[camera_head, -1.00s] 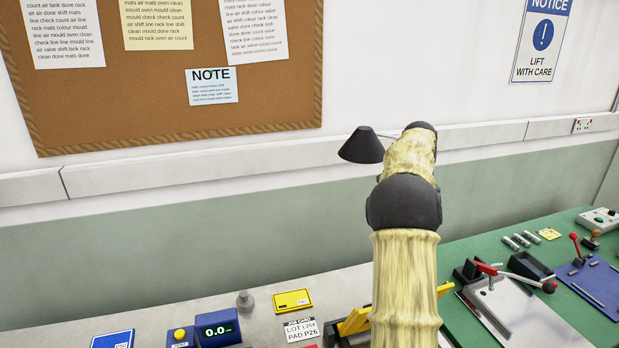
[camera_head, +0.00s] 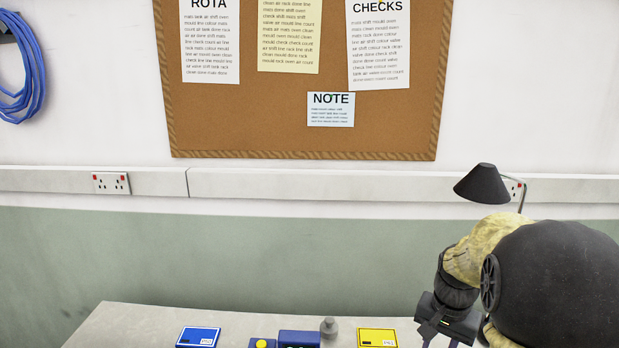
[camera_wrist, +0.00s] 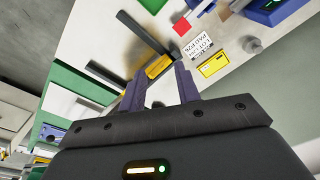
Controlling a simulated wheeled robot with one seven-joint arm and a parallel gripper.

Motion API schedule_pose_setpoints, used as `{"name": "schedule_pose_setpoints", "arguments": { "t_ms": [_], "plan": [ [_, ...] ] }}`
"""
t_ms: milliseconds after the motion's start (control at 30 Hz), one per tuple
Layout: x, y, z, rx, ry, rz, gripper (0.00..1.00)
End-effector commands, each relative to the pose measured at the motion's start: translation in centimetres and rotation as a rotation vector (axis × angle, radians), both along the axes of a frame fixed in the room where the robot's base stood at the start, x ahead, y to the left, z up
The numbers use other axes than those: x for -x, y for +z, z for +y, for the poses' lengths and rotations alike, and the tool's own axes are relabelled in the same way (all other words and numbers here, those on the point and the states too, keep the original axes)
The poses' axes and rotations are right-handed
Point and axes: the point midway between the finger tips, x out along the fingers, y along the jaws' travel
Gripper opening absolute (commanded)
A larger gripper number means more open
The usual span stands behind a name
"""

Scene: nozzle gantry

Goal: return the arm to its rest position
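In the head view my arm is folded at the lower right, and the gripper body (camera_head: 447,318) points downward there. The fingertips are cut off by the lower edge of the head view.
The pale bench (camera_head: 130,323) holds a blue box (camera_head: 199,337), a yellow box (camera_head: 377,338), a grey weight-like piece (camera_head: 329,328) and a dark blue display unit (camera_head: 299,338). A black lamp (camera_head: 482,184) stands behind my arm. A pinboard (camera_head: 250,120) hangs on the wall.

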Motion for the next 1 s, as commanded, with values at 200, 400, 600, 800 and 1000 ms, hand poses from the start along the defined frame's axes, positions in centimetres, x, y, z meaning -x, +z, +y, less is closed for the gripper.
{"name": "schedule_pose_setpoints", "arguments": {
  "t_ms": [200, 400, 600, 800, 1000],
  "plan": [
    [5.0, -3.4, 6.3, 0.03, 0.314, -0.067, 0.33],
    [9.6, -5.7, 10.2, 0.065, 0.564, -0.122, 0.33],
    [11.0, -6.3, 11.1, 0.078, 0.638, -0.14, 0.33],
    [10.9, -6.3, 11.0, 0.078, 0.634, -0.14, 0.33],
    [10.9, -6.3, 11.0, 0.077, 0.632, -0.139, 0.33]
  ]
}}
